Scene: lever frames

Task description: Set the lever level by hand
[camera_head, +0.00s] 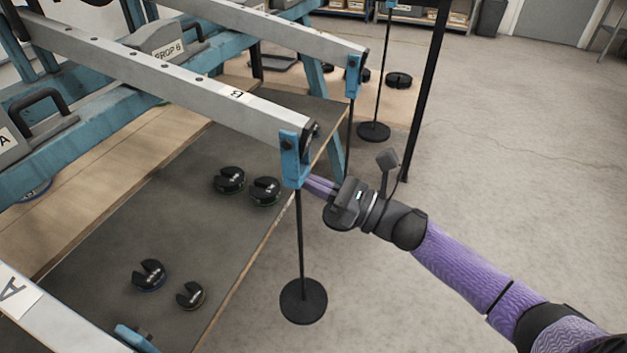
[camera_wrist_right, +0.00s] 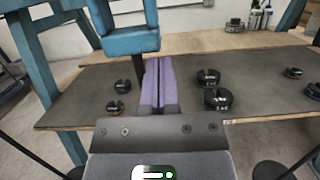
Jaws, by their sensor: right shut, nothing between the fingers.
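The grey beam of lever B (camera_head: 160,80) runs from upper left to a blue end piece (camera_head: 293,160). A thin rod hangs from that end, with a round black plate (camera_head: 303,301) at its foot. I cannot tell whether the beam is level. My right gripper (camera_head: 310,184) is shut and empty, its purple fingertips just below and right of the blue end piece. In the right wrist view the closed fingers (camera_wrist_right: 158,85) point forward, below a blue block (camera_wrist_right: 130,40); whether they touch it is unclear. My left gripper is out of view.
Lever A (camera_head: 20,300) lies at lower left, and another beam (camera_head: 290,35) with its own hanger is behind. Slotted black weights (camera_head: 229,180) rest on a dark mat (camera_head: 120,220) under the beams. A black post (camera_head: 425,95) stands right; floor there is open.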

